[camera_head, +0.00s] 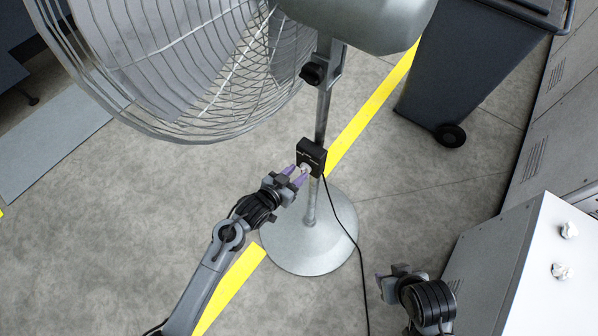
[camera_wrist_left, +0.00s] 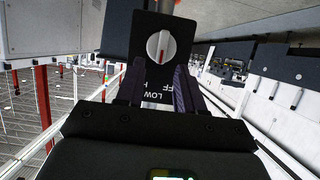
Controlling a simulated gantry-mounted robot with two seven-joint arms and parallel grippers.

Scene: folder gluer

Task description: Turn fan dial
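The fan's black control box (camera_head: 312,152) is mounted on the fan pole (camera_head: 323,105). Its round, pale dial (camera_head: 304,168) faces my left gripper (camera_head: 295,174). In the left wrist view the dial (camera_wrist_left: 161,46) is white-grey with a red mark on its raised grip, on a black panel (camera_wrist_left: 150,22) with upside-down lettering including LOW. My left gripper's fingers (camera_wrist_left: 157,78) are open, spread either side of the dial's line, with the dial just beyond the tips. I cannot tell whether they touch the panel. My right gripper (camera_head: 393,278) is low at right, away from the fan.
The large fan cage (camera_head: 200,70) and grey motor housing (camera_head: 360,22) hang above my left arm. A black cable (camera_head: 352,238) runs down past the round base (camera_head: 308,240). A dark wheeled bin (camera_head: 470,65) and a white-topped cabinet (camera_head: 555,260) with crumpled bits stand right.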

